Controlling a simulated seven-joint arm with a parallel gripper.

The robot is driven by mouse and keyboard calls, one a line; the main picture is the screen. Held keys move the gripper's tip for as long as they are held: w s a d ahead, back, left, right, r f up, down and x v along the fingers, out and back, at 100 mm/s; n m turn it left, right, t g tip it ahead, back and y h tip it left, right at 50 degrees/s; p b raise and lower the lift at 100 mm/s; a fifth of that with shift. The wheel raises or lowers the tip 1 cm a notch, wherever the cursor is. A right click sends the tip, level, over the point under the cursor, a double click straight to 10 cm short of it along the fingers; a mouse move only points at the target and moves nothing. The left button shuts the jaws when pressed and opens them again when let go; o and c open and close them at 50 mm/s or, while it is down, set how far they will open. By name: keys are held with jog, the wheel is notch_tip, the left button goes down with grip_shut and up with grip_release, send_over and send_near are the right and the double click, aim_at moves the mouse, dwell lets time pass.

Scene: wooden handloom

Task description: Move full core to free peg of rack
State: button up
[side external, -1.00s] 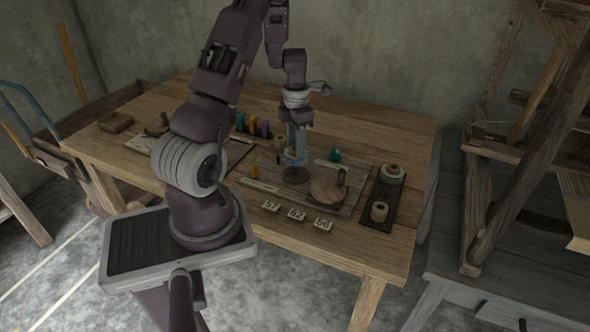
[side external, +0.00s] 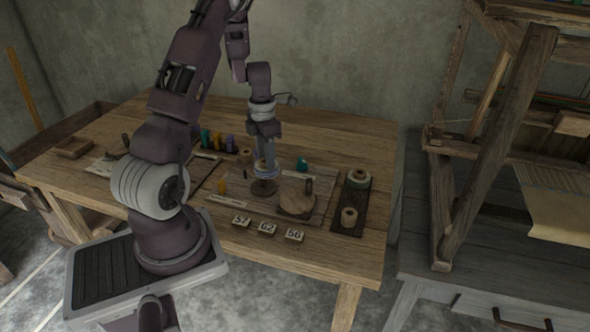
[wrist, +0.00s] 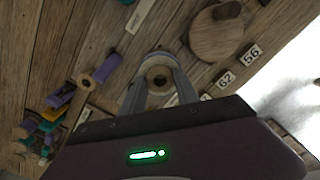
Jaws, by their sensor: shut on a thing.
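My gripper (side external: 265,163) points down over the work board in the side view. In the wrist view its two fingers (wrist: 158,90) are closed around a ring-shaped core (wrist: 158,73) with a pale bluish winding and a dark hole. The core shows only as a small blue-white band (side external: 266,172) in the side view. It is just above a dark round disc (side external: 263,188); whether they touch is unclear. The rack (side external: 232,152) stands behind and left, with green, orange and purple cores on it. Its free peg cannot be made out.
A round wooden block with a handle (side external: 297,203) lies right of the disc. A dark tray (side external: 347,222) holds two spools at the right. Number tiles 57, 62 and 56 (side external: 267,229) line the front. A teal object (side external: 302,164) stands behind.

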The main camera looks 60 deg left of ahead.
jog(key=w+d+m, duration=0.3)
jog(key=w+d, duration=0.2)
jog(key=w, duration=0.5)
jog(key=m, duration=0.3)
send_over(355, 195)
jog(key=shift+a+f, duration=0.1)
jog(key=shift+f, duration=2.55)
jog(key=shift+f, duration=0.45)
jog(key=shift+f, duration=0.25)
jog(key=o, duration=1.1)
jog(key=shift+o, duration=0.6)
